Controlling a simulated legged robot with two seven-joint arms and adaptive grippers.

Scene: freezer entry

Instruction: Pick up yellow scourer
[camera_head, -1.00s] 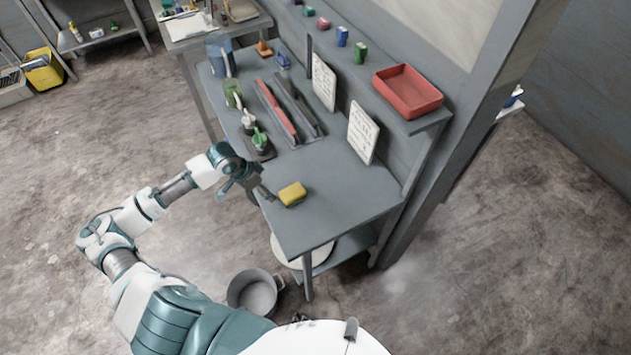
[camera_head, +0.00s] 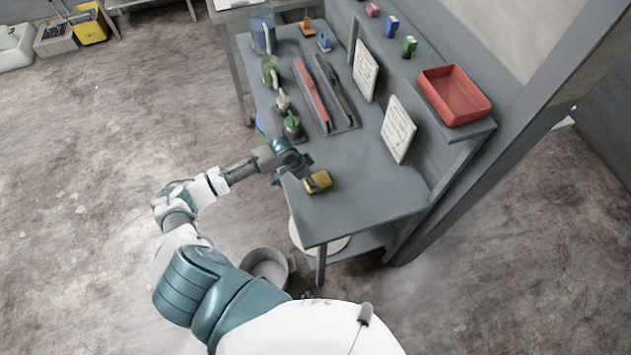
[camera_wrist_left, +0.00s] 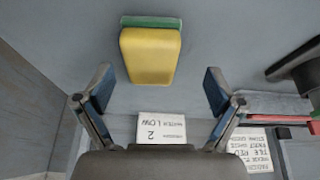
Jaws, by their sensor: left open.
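The yellow scourer (camera_head: 318,182) lies on the grey table, close to its front left edge in the head view. In the left wrist view the scourer (camera_wrist_left: 150,55) shows a yellow face with a green strip along its far edge. My left gripper (camera_head: 303,165) is just beside the scourer, on its upper left side in the head view. In the left wrist view the left gripper (camera_wrist_left: 159,88) is open, with its two fingers spread wider than the scourer. The scourer is in front of the gap between them, and nothing is held. My right gripper is out of view.
The grey table (camera_head: 365,205) is bare to the right of the scourer. A tray with red and dark bars (camera_head: 325,97), green-topped bottles (camera_head: 291,124) and jugs stand farther back. Signs (camera_head: 398,130) lean behind. A grey bucket (camera_head: 267,265) stands on the floor below.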

